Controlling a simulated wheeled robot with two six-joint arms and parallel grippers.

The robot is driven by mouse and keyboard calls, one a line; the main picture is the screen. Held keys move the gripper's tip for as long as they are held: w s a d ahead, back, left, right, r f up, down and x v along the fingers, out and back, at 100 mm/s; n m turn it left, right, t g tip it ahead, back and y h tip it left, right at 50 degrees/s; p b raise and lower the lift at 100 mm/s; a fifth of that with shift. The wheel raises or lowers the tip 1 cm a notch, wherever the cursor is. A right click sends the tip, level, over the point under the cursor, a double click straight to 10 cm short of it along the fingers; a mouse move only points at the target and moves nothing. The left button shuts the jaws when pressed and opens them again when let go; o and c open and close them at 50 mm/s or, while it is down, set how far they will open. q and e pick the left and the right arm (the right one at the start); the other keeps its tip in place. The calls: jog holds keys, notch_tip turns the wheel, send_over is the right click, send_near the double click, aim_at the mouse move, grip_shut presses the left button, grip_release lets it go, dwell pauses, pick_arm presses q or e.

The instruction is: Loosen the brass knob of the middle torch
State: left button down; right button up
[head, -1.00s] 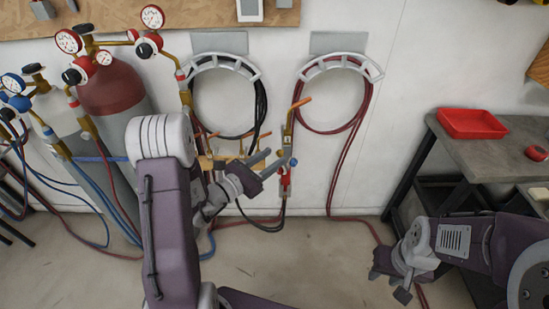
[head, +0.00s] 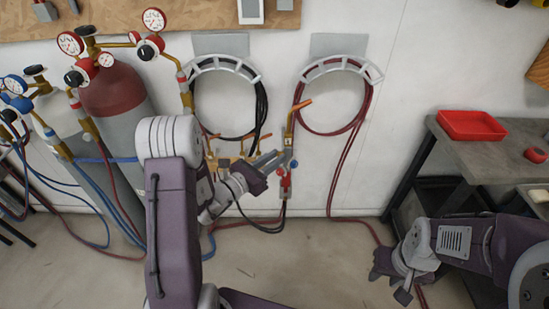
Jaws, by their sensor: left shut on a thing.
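A torch (head: 291,130) with a brass body, an orange tip, a blue knob (head: 293,163) and a red knob (head: 282,172) stands upright before the wall in the head view. My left gripper (head: 279,157) reaches it from the left, level with its valve part. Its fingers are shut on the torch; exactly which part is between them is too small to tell. I cannot make out a separate brass knob. My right gripper (head: 388,279) is low at the right, away from the torch, and I cannot tell its opening.
A brass-coloured rack (head: 231,160) is partly hidden behind my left arm. Hoses hang on a left reel (head: 226,62) and a right reel (head: 340,66). Gas cylinders (head: 115,95) stand at the left. A workbench with a red tray (head: 471,125) is at the right. Floor between is mostly clear.

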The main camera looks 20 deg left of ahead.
pick_arm(q)
jog(key=n+p, duration=0.2)
jog(key=n, duration=0.3)
jog(key=shift+r, duration=0.15)
jog(key=n+p, duration=0.3)
jog(key=n, duration=0.1)
jog(key=shift+a+n, duration=0.1)
jog(key=shift+n, duration=0.2)
jog(key=n+p, duration=0.2)
jog(key=n, duration=0.2)
jog(key=shift+n+p, duration=0.3)
jog(key=shift+p, duration=0.1)
jog(key=n, duration=0.1)
jog(key=n+p, duration=0.1)
jog(key=n, duration=0.1)
jog(key=n+p, duration=0.1)
jog(key=shift+f+n, duration=0.25)
jog(key=shift+n, duration=0.15)
jog(key=shift+p, duration=0.3)
jog(key=c, duration=1.3)
grip_release()
